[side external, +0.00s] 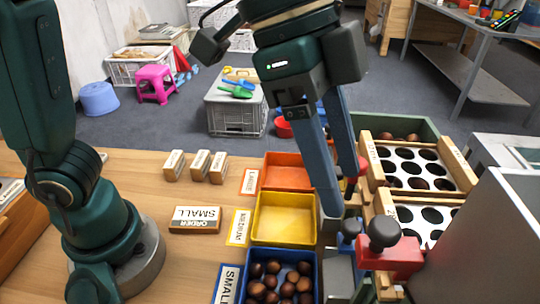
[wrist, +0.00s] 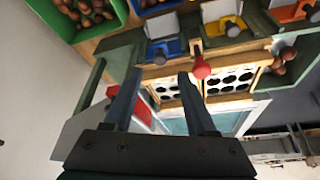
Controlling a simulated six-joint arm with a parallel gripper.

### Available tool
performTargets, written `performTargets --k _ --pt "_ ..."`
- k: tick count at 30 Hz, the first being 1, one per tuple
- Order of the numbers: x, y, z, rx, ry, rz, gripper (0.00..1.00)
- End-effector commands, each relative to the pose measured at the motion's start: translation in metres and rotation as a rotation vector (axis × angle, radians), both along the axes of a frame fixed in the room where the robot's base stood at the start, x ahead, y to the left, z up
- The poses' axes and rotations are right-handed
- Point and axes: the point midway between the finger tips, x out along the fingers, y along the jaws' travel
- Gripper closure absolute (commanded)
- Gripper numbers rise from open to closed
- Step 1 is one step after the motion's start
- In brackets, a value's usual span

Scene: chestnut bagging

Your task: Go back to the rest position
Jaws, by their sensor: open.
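My gripper (side external: 344,195) is open, with its two long blue fingers pointing down just right of the yellow bin (side external: 284,218) in the side view. It looks empty. In the wrist view the gripper (wrist: 160,74) shows its fingers apart, with a red knob (wrist: 201,67) near the right fingertip. The fingers hide part of the area around the levers in the side view.
A blue bin (side external: 252,297) holds several chestnuts; the orange bin (side external: 288,171) and yellow bin look empty. White boards with round holes (side external: 409,167) stand at right, near a red block with a dark knob (side external: 384,232). An order block (side external: 195,219) reads SMALL.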

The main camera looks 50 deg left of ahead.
Motion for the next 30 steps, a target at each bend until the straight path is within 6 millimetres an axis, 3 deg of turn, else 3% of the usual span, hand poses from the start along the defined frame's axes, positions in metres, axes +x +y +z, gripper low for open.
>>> performTargets --k 10,13,17,20,24,30 --pt "0.001 0.002 0.002 -0.001 -0.001 0.007 0.43" --pt "0.007 0.013 0.014 -0.019 -0.033 0.048 0.43" --pt "0.008 0.049 0.024 -0.024 -0.076 0.162 0.43" --pt "0.001 0.087 0.021 -0.020 -0.101 0.329 0.43" --pt "-0.016 0.135 0.003 -0.017 -0.118 0.601 0.43" --pt "-0.044 0.181 -0.039 -0.027 -0.123 0.957 0.43"
